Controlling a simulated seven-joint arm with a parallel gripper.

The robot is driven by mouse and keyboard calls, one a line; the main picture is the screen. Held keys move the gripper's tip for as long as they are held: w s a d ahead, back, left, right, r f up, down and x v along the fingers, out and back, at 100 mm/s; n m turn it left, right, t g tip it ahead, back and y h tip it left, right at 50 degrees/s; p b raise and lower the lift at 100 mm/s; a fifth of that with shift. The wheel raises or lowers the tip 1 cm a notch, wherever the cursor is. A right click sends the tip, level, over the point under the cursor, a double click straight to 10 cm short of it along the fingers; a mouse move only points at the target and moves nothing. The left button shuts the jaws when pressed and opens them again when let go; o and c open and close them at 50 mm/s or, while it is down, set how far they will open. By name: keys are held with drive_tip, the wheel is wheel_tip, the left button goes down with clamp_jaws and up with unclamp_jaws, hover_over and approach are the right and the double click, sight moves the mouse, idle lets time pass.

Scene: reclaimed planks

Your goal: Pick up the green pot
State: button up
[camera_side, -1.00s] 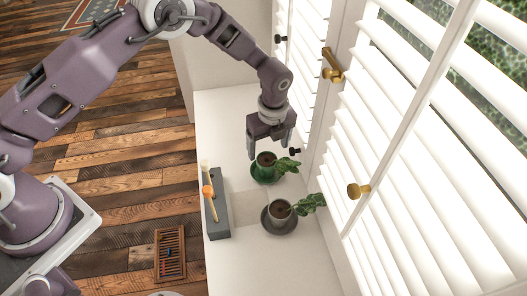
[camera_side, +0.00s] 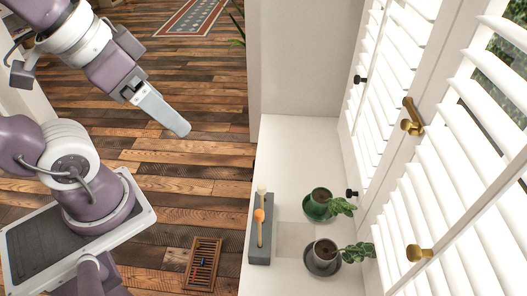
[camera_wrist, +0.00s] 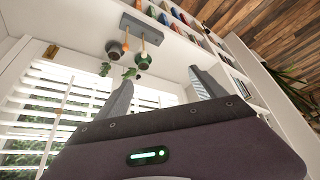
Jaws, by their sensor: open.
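The green pot (camera_side: 319,197) stands upright on its green saucer on the white ledge, with a leafy plant leaning right. A dark grey pot (camera_side: 324,252) with a similar plant stands on a dark saucer in front of it. Both show in the wrist view, the green pot (camera_wrist: 144,60) to the right of the dark pot (camera_wrist: 114,49). My gripper (camera_side: 182,130) is up at the left over the wood floor, well away from both pots. In the wrist view its two grey fingers (camera_wrist: 160,78) are spread with nothing between them.
White shutters (camera_side: 440,170) with brass knobs (camera_side: 419,254) border the ledge's right side. The ledge behind the green pot is clear.

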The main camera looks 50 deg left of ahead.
drive_tip(key=shift+s+f, duration=0.1)
drive_tip(key=shift+s, duration=0.1)
drive_tip(key=n+g+y, duration=0.2)
drive_tip(key=n+g, duration=0.1)
drive_tip(key=n, duration=0.4)
hover_over(322, 197)
drive_tip(key=s+d, duration=0.2)
drive_tip(key=s, duration=0.1)
drive_tip(key=f, duration=3.2)
drive_tip(key=shift+w+d+f, duration=0.2)
drive_tip(key=shift+w+f, duration=0.05)
drive_tip(key=shift+f, duration=0.15)
drive_tip(key=x, duration=0.4)
drive_tip(key=a+x, duration=0.1)
drive_tip(key=x, duration=0.2)
drive_tip(key=shift+r, duration=0.15)
clamp_jaws()
